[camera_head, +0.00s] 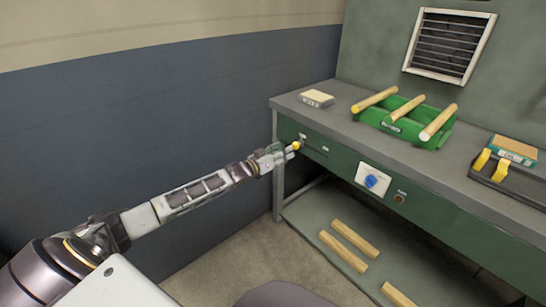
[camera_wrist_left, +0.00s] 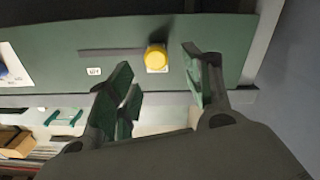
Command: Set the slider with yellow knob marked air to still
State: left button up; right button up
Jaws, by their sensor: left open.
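The slider's yellow knob (camera_head: 295,145) is on the green front of the bench, near its left corner. In the left wrist view the yellow knob (camera_wrist_left: 156,57) sits at the right end of a dark horizontal slot (camera_wrist_left: 112,52). A small pale label (camera_wrist_left: 93,71) lies near the slot's other end; I cannot read it surely. Another pale label is partly covered by the knob. My left gripper (camera_head: 284,152) is at the knob. In the wrist view its open green-padded fingers lie on either side of the knob, apart from it. My right gripper is out of view.
A blue dial (camera_head: 371,181) on a white plate is farther right on the bench front. The bench top carries a green bin (camera_head: 405,128) with wooden rods, a pale block (camera_head: 316,98) and a dark tray (camera_head: 508,183). Wooden pieces lie on the lower shelf (camera_head: 330,262).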

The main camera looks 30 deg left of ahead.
pick_arm(q)
jog(key=v, duration=0.4)
jog(key=shift+s+a, duration=0.1)
jog(key=shift+s, duration=0.2)
dwell(0.7)
jog(key=shift+r, duration=0.2)
